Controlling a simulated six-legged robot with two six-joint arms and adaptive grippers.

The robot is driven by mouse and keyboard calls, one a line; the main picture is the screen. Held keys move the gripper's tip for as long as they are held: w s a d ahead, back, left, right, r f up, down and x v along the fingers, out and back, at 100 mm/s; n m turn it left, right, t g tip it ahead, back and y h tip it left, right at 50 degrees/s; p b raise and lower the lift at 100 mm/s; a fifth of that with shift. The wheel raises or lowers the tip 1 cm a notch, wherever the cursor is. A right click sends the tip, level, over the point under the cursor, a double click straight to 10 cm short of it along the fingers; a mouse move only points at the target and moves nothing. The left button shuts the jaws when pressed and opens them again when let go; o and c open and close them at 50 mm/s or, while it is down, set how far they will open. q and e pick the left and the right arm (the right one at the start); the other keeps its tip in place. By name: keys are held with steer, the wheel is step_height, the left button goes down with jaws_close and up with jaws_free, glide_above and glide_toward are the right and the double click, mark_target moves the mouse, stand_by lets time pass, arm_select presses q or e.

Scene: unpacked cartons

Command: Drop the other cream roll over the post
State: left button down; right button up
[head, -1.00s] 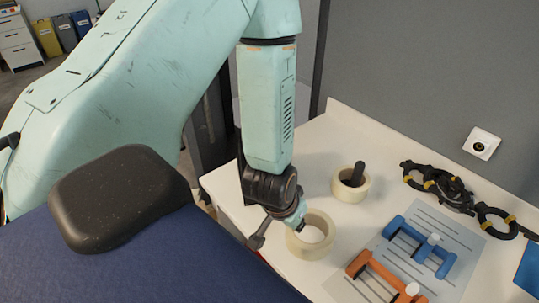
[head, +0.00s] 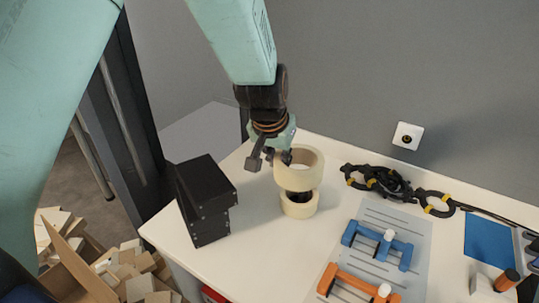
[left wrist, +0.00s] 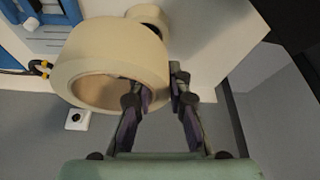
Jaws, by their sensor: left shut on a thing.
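My left gripper (head: 270,160) is shut on the wall of a cream roll (head: 312,168). One finger is inside its hole and one outside, as the left wrist view shows of the held roll (left wrist: 75,65). The held roll is in the air, slightly tilted, directly above the other cream roll (head: 300,210), which sits on the table. That lower roll also shows partly behind the held one in the left wrist view (left wrist: 150,14). A dark bit of the post (head: 297,194) shows between the rolls; the rest is hidden. My right gripper is not in view.
A black box (head: 205,200) stands left of the rolls on the white table (head: 255,255). Right are black cable gear (head: 385,183), a grey lined mat (head: 415,225) with blue (head: 375,243) and orange (head: 355,283) clamp-like pieces. An open carton (head: 75,268) lies below left.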

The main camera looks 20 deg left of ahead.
arm_select(q)
steer(key=shift+n+y, duration=0.3)
steer(key=shift+n, duration=0.2)
steer(key=w+f, duration=0.2)
steer(key=w, duration=0.1)
steer(key=w+f, duration=0.3)
steer(key=w+a+f, duration=0.1)
steer(key=w+f, duration=0.1)
steer(key=w, duration=0.1)
steer(key=shift+f, duration=0.3)
steer(key=shift+r, duration=0.15)
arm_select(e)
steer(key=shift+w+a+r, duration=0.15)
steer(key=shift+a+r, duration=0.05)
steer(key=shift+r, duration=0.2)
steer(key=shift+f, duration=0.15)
arm_select(q)
steer(key=shift+f+b, duration=1.2)
steer(key=shift+f, duration=0.9)
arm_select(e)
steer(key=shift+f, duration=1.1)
arm_select(q)
steer(key=c, duration=1.2)
jaws_free()
